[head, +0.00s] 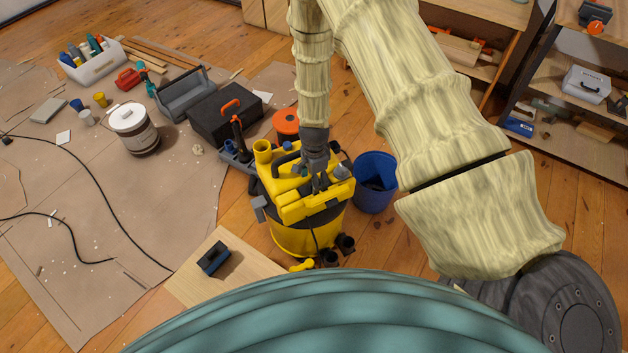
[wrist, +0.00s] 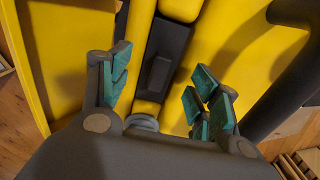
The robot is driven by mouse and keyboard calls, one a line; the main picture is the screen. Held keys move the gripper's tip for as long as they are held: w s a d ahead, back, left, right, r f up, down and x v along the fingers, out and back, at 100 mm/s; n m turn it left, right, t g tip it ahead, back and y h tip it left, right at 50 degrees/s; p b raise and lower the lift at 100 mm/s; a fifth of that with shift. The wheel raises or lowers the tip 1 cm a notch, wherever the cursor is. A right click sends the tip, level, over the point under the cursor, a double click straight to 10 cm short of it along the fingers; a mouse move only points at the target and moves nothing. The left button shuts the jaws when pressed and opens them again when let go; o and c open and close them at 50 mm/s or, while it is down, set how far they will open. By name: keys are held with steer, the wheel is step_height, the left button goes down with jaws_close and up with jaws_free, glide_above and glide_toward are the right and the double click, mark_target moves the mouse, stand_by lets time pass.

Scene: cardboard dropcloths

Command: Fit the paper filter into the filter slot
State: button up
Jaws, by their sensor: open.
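A yellow and black vacuum (head: 290,235) stands on the wood floor. My gripper (head: 318,185) is over its yellow top, fingers pointing down. In the wrist view my gripper (wrist: 158,100) is open, its teal-padded fingers wide apart with nothing between them. Past the fingers is the vacuum's yellow top (wrist: 225,40) with a dark recessed part (wrist: 160,65) between yellow ridges. I cannot tell whether this is the filter slot. I cannot pick out the paper filter for certain in either view. My gripper and wrist hide part of the vacuum's top.
A blue bucket (head: 375,185) stands close right of the vacuum. A black toolbox (head: 225,115) and an orange-red round lid (head: 286,122) are behind it. A board (head: 190,285) bears a dark blue block (head: 213,258). The dropcloth (head: 150,195) at left holds a cable and a lidded tub (head: 134,130).

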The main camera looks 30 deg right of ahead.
step_height(320, 180, up, 11)
stand_by(0.5)
stand_by(0.5)
